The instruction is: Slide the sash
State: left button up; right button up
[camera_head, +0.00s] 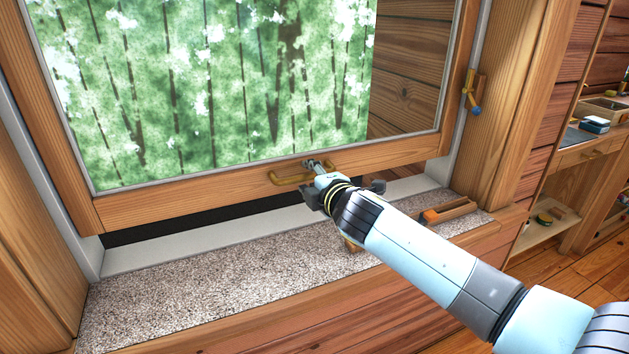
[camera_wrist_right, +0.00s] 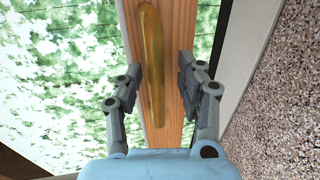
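The sash is a wood-framed window pane whose bottom rail (camera_head: 160,207) sits raised above the sill, with a dark gap under its left part. A brass bar handle (camera_head: 286,181) is fixed to that rail; it also shows in the right wrist view (camera_wrist_right: 151,60). My right gripper (camera_head: 326,176) is at the handle and hides part of it. In the right wrist view my right gripper (camera_wrist_right: 160,72) is open, its fingers on either side of the handle and visibly apart from it. My left gripper is not in view.
A speckled stone sill (camera_head: 190,290) runs below the sash. A wooden block with an orange end (camera_head: 446,211) lies on the sill's right. A brass latch with a blue tip (camera_head: 473,92) is on the right jamb. A desk (camera_head: 590,150) stands farther right.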

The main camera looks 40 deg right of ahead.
jog(key=v, duration=1.2)
jog(key=shift+f, duration=0.1)
jog(key=s+a+f+m+g+y, duration=0.1)
jog(key=s+a+f+m+g, duration=0.1)
jog(key=s+m+g, duration=0.45)
jog(key=s+a+f+m+g+y, duration=0.1)
jog(key=s+a+m+g, duration=0.15)
jog(key=s, duration=0.65)
jog(key=s+a+f+m+g+y, duration=0.1)
jog(key=s+a+f+m+g, duration=0.15)
jog(key=s+m, duration=0.45)
jog(key=s+d+f+n+g, duration=0.1)
jog(key=s+f, duration=0.1)
jog(key=f, duration=1)
jog(key=s+d+f+g, duration=0.1)
jog(key=f, duration=1.1)
jog(key=s+d+f, duration=0.1)
jog(key=s+f, duration=1.5)
jog(key=s, duration=0.3)
jog(key=shift+d+f+g, duration=0.2)
jog(key=shift+f+g, duration=0.05)
jog(key=shift+g, duration=0.2)
